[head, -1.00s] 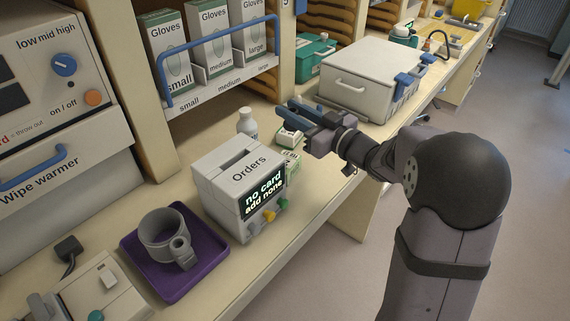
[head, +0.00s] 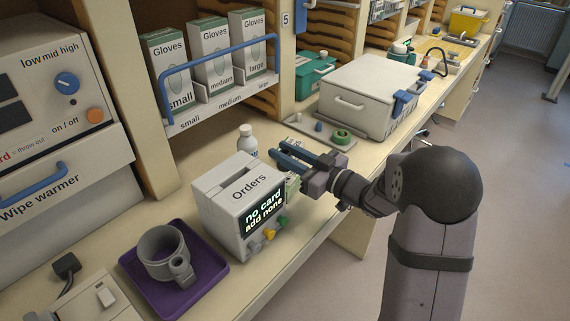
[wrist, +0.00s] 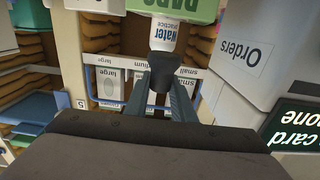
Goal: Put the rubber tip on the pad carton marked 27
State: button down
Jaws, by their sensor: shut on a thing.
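My gripper (wrist: 168,88) is shut on a dark rubber tip (wrist: 165,62) in the wrist view. In the head view my gripper (head: 278,153) is just right of the orders box, and the tip cannot be made out there. A green and white carton reading "PADS" (wrist: 180,9) shows at the top of the wrist view, cut off, its number out of sight. In the head view, a carton (head: 293,187) is mostly hidden under my gripper. Another pale carton (head: 294,143) lies just behind the fingers, partly covered. I cannot read 27 on either.
The orders box (head: 240,185) stands close left of my gripper. A white bottle (head: 247,142) is behind it, labelled "Water practice" (wrist: 163,38). A green ring (head: 341,137) and a small blue piece (head: 318,126) lie behind my gripper, before a lidded case (head: 370,95).

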jog(key=shift+f, duration=1.85)
jog(key=shift+f, duration=0.2)
jog(key=c, duration=1.5)
grip_release()
jog(key=shift+r, duration=0.15)
jog(key=shift+s+d, duration=0.1)
jog(key=b+v, duration=0.2)
jog(key=v, duration=0.9)
jog(key=shift+s+d+r, duration=0.1)
jog(key=shift+s+d, duration=0.15)
jog(key=shift+w, duration=0.1)
